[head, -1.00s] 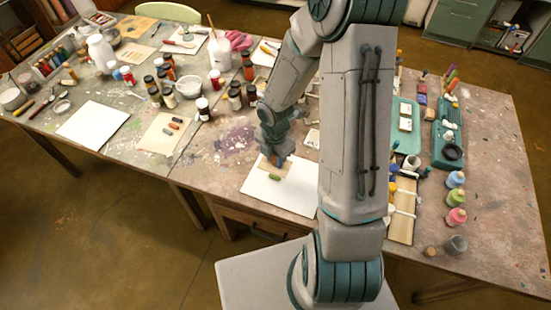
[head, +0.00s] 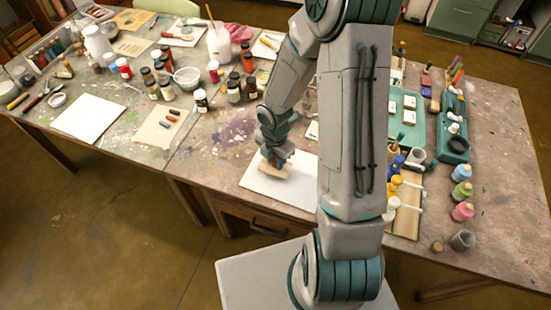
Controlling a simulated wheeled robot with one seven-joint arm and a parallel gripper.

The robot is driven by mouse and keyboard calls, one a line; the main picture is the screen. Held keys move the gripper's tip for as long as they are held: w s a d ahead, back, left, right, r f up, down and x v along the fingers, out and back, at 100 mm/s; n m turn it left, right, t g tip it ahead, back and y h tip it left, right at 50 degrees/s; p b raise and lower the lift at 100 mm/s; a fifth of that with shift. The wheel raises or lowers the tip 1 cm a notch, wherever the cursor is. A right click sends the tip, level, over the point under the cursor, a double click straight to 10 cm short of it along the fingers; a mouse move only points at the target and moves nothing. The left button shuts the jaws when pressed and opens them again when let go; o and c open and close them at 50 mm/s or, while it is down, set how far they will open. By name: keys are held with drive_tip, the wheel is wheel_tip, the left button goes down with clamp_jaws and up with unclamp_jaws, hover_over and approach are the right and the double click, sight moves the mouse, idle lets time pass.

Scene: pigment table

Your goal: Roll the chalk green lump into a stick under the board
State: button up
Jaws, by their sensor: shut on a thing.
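My gripper (head: 276,160) is low over the white sheet (head: 295,193) near the table's front edge. It is shut on a small pale wooden board (head: 271,171), held flat just above or on the sheet. The chalk green lump is not visible now; the board hides the spot where it showed earlier. I cannot tell whether the board touches the lump.
Left of the sheet, a beige card (head: 163,127) bears several small coloured sticks. A blank white sheet (head: 88,118) lies further left. Right of my arm are a green tray (head: 407,133) and paint bottles (head: 463,211).

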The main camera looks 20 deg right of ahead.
sight(271, 173)
drive_tip(key=shift+f+b, duration=0.4)
drive_tip(key=shift+f, duration=0.15)
idle(0.4)
drive_tip(key=shift+s+a+b, duration=0.35)
drive_tip(key=shift+s+a, duration=0.55)
drive_tip(key=shift+s, duration=0.25)
drive_tip(key=shift+w+d+p, duration=0.25)
drive_tip(key=shift+w+p, duration=0.1)
drive_tip(key=shift+w+d+p, duration=1.2)
drive_tip(key=shift+w+d, duration=0.3)
drive_tip(key=shift+w, duration=0.3)
drive_tip(key=shift+s+a+f+b, duration=0.1)
drive_tip(key=shift+s+a+b, duration=0.4)
drive_tip(key=shift+s+a, duration=0.5)
drive_tip(key=shift+s+a+b, duration=0.45)
drive_tip(key=shift+s+a, duration=0.3)
drive_tip(key=shift+s, duration=0.35)
drive_tip(key=shift+w+d+p, duration=1.25)
drive_tip(key=shift+w+p, duration=0.05)
drive_tip(key=shift+w, duration=0.25)
drive_tip(key=shift+w+d+p, duration=0.35)
drive_tip(key=shift+w+d, duration=0.15)
drive_tip(key=shift+w, duration=0.1)
drive_tip(key=shift+s+a+f+b, duration=0.1)
drive_tip(key=shift+s+a+b, duration=0.35)
drive_tip(key=shift+s+a, duration=0.35)
drive_tip(key=shift+s+a+b, duration=0.45)
drive_tip(key=shift+s+a, duration=0.15)
drive_tip(key=shift+s, duration=0.3)
